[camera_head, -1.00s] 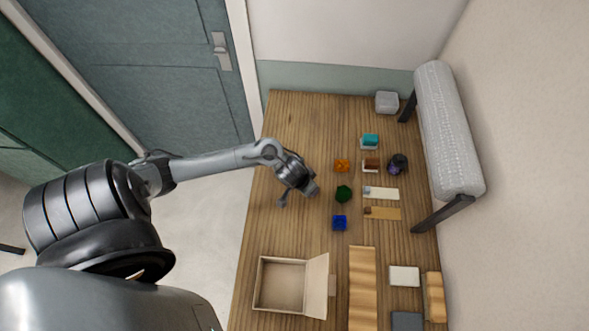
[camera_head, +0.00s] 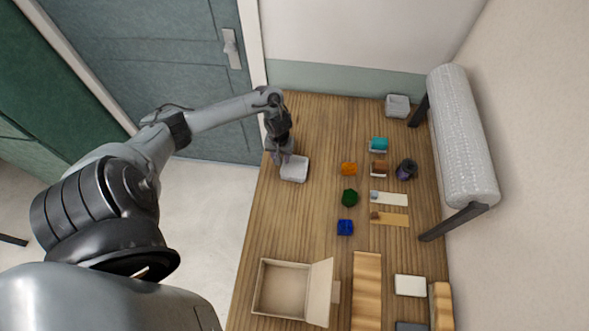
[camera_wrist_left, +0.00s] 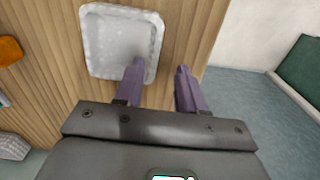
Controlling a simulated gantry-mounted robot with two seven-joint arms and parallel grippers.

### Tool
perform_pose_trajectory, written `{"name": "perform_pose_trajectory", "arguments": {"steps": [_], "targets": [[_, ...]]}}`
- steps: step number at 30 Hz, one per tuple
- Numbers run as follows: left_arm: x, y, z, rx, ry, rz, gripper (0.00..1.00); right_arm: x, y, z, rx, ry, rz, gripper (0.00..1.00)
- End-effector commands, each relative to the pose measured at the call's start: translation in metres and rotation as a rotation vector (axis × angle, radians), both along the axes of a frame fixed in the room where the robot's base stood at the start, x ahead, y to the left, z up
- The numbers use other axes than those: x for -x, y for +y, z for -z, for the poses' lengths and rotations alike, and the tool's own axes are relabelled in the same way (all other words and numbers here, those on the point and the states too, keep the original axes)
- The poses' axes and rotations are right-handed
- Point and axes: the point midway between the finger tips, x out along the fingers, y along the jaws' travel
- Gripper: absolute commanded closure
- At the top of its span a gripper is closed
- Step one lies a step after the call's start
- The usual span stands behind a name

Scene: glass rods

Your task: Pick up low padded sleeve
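The low padded sleeve appears to be the pale, shallow, open tray-like piece (camera_head: 297,171) lying near the left edge of the table. It also shows in the left wrist view (camera_wrist_left: 107,45), with a rounded, puffy rim. My left gripper (camera_head: 284,158) points down at the sleeve's left rim. In the left wrist view, its two purple fingers (camera_wrist_left: 161,68) are apart with nothing between their tips. One finger overlaps the sleeve's inside and the other is beyond its rim, over the table edge. I cannot tell whether they touch it. My right gripper is not in view.
An open cardboard box (camera_head: 283,288) stands at the front left. Orange (camera_head: 348,169), green (camera_head: 349,198) and blue (camera_head: 345,228) pieces lie mid-table. A bubble-wrap roll (camera_head: 462,135) stands along the right side. A grey padded box (camera_head: 397,105) is at the back.

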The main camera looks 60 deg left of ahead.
Motion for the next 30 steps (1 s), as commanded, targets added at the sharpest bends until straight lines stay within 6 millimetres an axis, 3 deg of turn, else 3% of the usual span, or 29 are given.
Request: {"name": "perform_pose_trajectory", "arguments": {"steps": [5, 15, 25, 30], "targets": [[-0.001, -0.001, 0.009, 0.001, -0.001, -0.001, 0.61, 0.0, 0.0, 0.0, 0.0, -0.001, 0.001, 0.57], [-0.004, -0.005, 0.049, 0.0, -0.001, 0.0, 0.61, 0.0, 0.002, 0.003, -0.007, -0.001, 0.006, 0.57], [-0.004, -0.005, 0.054, -0.002, -0.001, 0.001, 0.61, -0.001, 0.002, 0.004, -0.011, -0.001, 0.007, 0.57], [-0.004, -0.005, 0.054, -0.002, -0.001, 0.001, 0.85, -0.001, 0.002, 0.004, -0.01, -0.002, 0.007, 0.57]]}}
